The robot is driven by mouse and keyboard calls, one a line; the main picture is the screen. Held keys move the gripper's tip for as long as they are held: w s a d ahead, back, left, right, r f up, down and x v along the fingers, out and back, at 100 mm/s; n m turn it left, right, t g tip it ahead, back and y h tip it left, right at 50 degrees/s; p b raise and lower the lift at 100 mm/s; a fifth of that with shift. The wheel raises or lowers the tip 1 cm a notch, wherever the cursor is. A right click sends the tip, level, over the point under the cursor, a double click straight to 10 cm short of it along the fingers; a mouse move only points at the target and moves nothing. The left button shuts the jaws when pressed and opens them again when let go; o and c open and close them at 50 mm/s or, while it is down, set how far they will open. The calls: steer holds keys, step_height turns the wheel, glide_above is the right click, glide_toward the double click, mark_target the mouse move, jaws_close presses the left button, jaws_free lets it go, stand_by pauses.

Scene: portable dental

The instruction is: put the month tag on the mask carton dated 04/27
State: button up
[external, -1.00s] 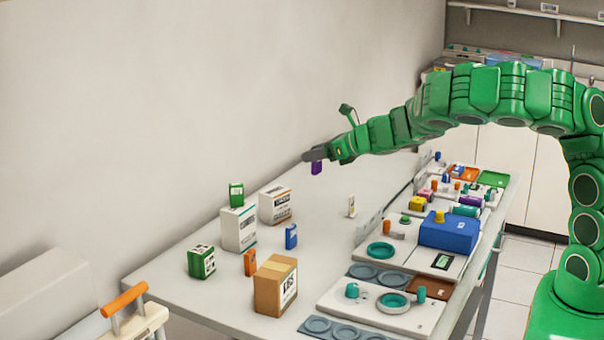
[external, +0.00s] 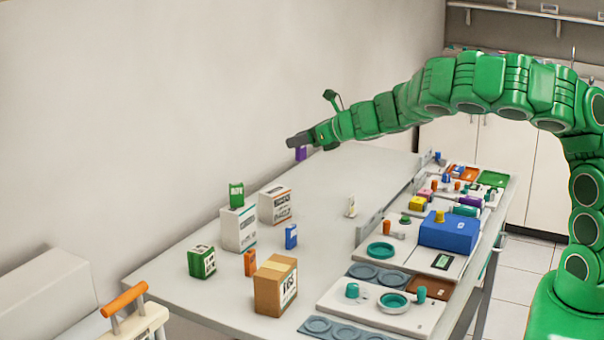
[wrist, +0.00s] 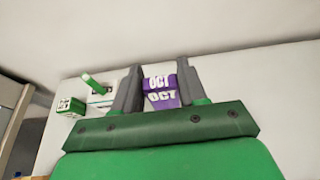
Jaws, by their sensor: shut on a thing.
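My gripper (external: 297,141) is shut on a purple month tag (external: 300,154), held in the air above the back of the table. In the wrist view the purple tag (wrist: 161,92) reads OCT between the two fingers. A white carton (external: 238,230) stands on the table below and left of my gripper, with a green tag (external: 236,195) on its top. A second white carton (external: 275,206) stands just behind it with nothing on top. A green and white box (external: 202,262) and a brown carton (external: 274,287) stand nearer the front. Their printed dates are too small to read.
A blue tag (external: 291,236) and an orange tag (external: 250,262) stand among the cartons. A small white piece (external: 350,207) stands farther right. Trays and a blue box (external: 448,230) line the right edge. The table below my gripper is clear; the wall is close behind.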

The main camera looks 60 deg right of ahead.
steer(key=shift+w+d+f, duration=0.2)
steer(key=shift+w+f, duration=1)
steer(key=shift+w, duration=0.25)
steer(key=shift+w+d+f, duration=0.25)
steer(key=shift+w+f, duration=0.95)
steer(key=shift+w, duration=0.25)
steer(key=shift+w+d+f, duration=0.2)
steer(key=shift+w+f, duration=1)
steer(key=shift+w, duration=0.25)
steer(key=shift+w+f, duration=0.15)
steer(key=shift+f, duration=1.65)
steer(key=shift+f, duration=0.15)
steer(key=o, duration=1)
